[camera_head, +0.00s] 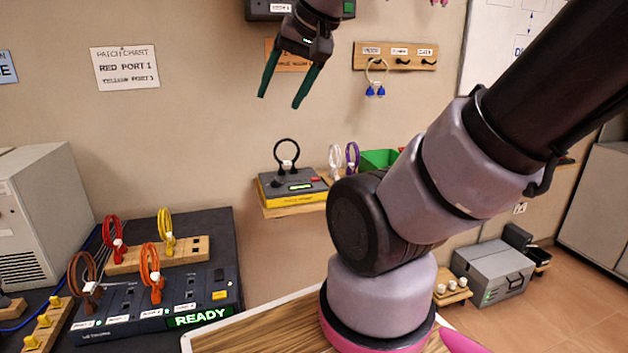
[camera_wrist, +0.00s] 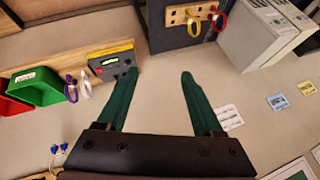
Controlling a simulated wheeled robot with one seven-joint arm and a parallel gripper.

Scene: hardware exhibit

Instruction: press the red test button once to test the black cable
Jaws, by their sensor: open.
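The cable tester (camera_head: 270,197) is a black box with a yellow lower edge on a wooden wall shelf. The black cable (camera_head: 287,146) stands as an upright loop on its top. The small red test button (camera_head: 316,179) is at the right of the tester's top, beside a lit green display. My gripper (camera_head: 280,101) is open and empty, its green fingers pointing down, high above the tester and apart from it. In the wrist view, the scene appears upside down; the tester (camera_wrist: 112,62) is left of my gripper (camera_wrist: 160,74), partly behind the left finger.
White (camera_head: 335,160) and purple (camera_head: 353,158) cables and a green bin (camera_head: 378,160) stand right of the tester. A dark patch console (camera_head: 150,305) reading READY and a wooden rack (camera_head: 188,253) with cables are lower left. A hook board (camera_head: 395,56) hangs right of my gripper.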

